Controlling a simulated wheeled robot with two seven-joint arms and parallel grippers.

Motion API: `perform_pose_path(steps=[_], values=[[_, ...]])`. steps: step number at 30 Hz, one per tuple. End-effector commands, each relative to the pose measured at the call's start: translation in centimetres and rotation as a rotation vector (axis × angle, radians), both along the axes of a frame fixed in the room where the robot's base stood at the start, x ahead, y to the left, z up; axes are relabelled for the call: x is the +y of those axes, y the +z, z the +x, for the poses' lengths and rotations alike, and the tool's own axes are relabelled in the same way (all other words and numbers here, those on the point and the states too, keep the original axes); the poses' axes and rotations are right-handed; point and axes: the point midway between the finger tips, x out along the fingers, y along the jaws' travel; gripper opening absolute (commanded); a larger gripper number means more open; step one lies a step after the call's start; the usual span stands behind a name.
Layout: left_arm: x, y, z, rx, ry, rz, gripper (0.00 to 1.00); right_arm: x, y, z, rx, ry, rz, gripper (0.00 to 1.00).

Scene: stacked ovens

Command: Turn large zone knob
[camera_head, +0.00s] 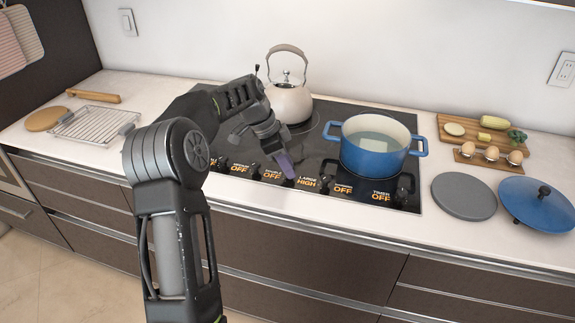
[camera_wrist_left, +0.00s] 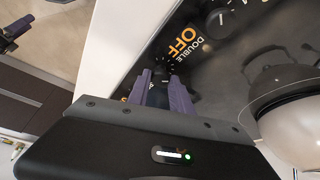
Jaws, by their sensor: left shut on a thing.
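My left gripper (camera_head: 285,166) reaches down to the front strip of the black cooktop (camera_head: 409,191), just left of the label reading LARGE HIGH (camera_head: 307,182). Its purple-grey fingers are shut on the large zone knob, which they mostly hide in the head view. In the left wrist view, part of the dark knob (camera_wrist_left: 173,63) shows at the fingertips of the left gripper (camera_wrist_left: 165,78), beside the label DOUBLE OFF (camera_wrist_left: 187,42). The other readable labels show OFF.
A blue pot (camera_head: 372,155) stands on the cooktop right of the gripper, and a kettle (camera_head: 289,101) stands behind it. A grey disc (camera_head: 463,197), a blue lid (camera_head: 537,208) and boards with food lie at right. A wire rack (camera_head: 95,125) lies at left.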

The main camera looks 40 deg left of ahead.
Motion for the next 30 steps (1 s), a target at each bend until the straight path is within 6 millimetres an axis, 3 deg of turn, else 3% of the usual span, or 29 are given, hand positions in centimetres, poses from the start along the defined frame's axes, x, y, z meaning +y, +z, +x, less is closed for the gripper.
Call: perform_pose_path(steps=[9,24,25,30], values=[[0.16,0.03,0.10,-0.001,-0.140,0.002,0.00,0.00,0.60,-0.01,0.000,0.000,0.000,1.00],[0.19,-0.02,0.07,0.001,-0.163,0.003,0.00,0.00,0.62,-0.01,0.001,0.000,0.000,1.00],[0.19,-0.03,0.07,0.001,-0.163,0.003,0.28,0.00,0.62,-0.01,0.001,0.000,0.000,1.00],[0.15,-0.02,0.08,0.000,-0.163,0.003,0.42,0.00,0.62,-0.01,0.001,0.000,0.000,1.00]])
